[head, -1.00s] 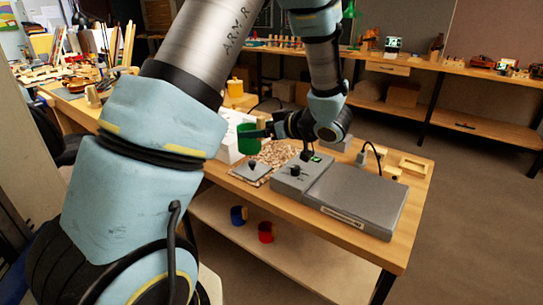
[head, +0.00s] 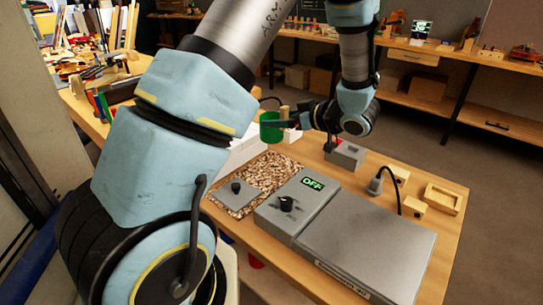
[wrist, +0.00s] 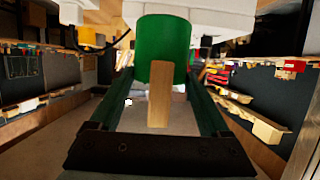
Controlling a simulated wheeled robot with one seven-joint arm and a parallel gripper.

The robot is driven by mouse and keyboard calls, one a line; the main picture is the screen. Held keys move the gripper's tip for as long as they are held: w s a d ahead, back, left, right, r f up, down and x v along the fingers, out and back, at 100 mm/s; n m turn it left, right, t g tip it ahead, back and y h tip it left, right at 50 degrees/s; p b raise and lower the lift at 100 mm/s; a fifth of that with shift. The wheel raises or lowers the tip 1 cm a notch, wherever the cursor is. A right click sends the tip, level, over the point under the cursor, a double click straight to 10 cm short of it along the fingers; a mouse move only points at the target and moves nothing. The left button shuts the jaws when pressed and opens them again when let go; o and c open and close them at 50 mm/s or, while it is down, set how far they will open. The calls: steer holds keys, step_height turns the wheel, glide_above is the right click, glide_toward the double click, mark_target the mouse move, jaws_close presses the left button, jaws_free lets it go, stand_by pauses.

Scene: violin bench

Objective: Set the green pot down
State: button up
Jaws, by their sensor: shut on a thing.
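A green pot (head: 270,128) is held in my gripper (head: 291,124), above the bench. In the wrist view the green pot (wrist: 163,45) sits between my two fingers, with a light wooden handle (wrist: 160,94) pointing toward the wrist. My gripper is shut on it. The pot looks upright in the head view. It appears to be above the back of the bench, near a speckled brown mat (head: 274,170); its exact height is hard to tell.
A grey box with a dial and a lit "OFF" display (head: 312,183) adjoins a flat grey plate (head: 366,240). A grey square with a black knob (head: 236,195) lies on the mat. Wooden trays (head: 443,198), a small grey box (head: 345,155) and a cable are at the right.

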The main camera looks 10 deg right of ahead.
step_height(320, 180, down, 7)
steer(key=shift+f+p, duration=0.2)
steer(key=shift+p, duration=0.4)
steer(key=shift+f, duration=0.2)
steer(key=shift+f+b, duration=0.3)
steer(key=shift+f, duration=0.3)
steer(key=o, duration=1.3)
steer(key=shift+s+a, duration=0.1)
steer(key=shift+c, duration=0.2)
